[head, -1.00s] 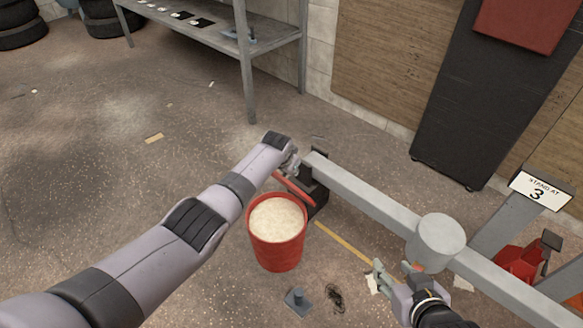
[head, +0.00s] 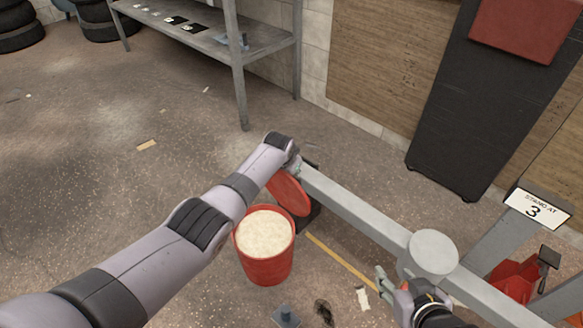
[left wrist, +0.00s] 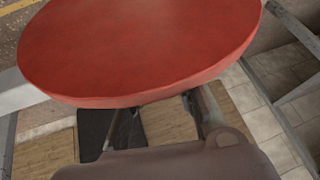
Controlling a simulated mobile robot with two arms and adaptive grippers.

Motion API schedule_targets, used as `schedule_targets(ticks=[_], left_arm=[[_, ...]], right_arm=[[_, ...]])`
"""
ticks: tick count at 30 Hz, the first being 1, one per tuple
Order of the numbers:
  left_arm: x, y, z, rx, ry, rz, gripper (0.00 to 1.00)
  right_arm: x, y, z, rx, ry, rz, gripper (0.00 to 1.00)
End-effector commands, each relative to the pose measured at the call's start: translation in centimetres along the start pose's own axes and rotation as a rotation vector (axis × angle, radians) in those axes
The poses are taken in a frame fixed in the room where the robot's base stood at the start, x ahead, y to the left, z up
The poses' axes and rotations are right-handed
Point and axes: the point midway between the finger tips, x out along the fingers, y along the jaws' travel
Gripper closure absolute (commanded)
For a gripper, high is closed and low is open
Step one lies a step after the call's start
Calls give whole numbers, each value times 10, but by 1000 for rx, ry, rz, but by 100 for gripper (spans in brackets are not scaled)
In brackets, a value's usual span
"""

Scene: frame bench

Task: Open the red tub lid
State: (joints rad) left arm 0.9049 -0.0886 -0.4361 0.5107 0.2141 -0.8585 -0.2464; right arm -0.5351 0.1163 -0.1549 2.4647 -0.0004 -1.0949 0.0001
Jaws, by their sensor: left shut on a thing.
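The red tub (head: 264,268) stands upright on the floor, with pale, grainy contents (head: 265,233) visible through its uncovered top. Its red lid (head: 290,194) is tilted up behind the rim at the back right. In the left wrist view the lid (left wrist: 140,45) fills the upper part as a broad disc. My left gripper (head: 296,170) is shut on the lid at its upper edge; its fingers are mostly hidden by the wrist. My right gripper (head: 393,283) is open and empty, right of the tub near the grey beam.
A grey beam (head: 360,214) with a round post (head: 433,253) runs close behind and right of the tub. A small grey block (head: 286,316) and a dark tangle (head: 323,312) lie in front. A metal shelf (head: 237,70) stands behind. Floor to the left is open.

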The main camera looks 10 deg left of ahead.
Motion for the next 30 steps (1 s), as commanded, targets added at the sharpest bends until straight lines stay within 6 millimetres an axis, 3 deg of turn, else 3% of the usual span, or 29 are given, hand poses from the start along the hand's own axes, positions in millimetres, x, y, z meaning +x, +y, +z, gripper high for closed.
schedule_targets(ticks=[5, 6, 15, 30], left_arm=[[1, 3, 0, -8, 4, 5, 100], [1, 3, 0, -8, 4, 5, 74], [1, 2, 1, -3, 0, 3, 54], [-6, 1, -1, -1, 1, 3, 54]], right_arm=[[0, 0, 0, 0, 1, 0, 60], [0, 0, 0, 0, 1, 0, 60], [0, 0, 0, 0, 0, -1, 60], [0, 0, 1, 1, -2, -1, 60]])
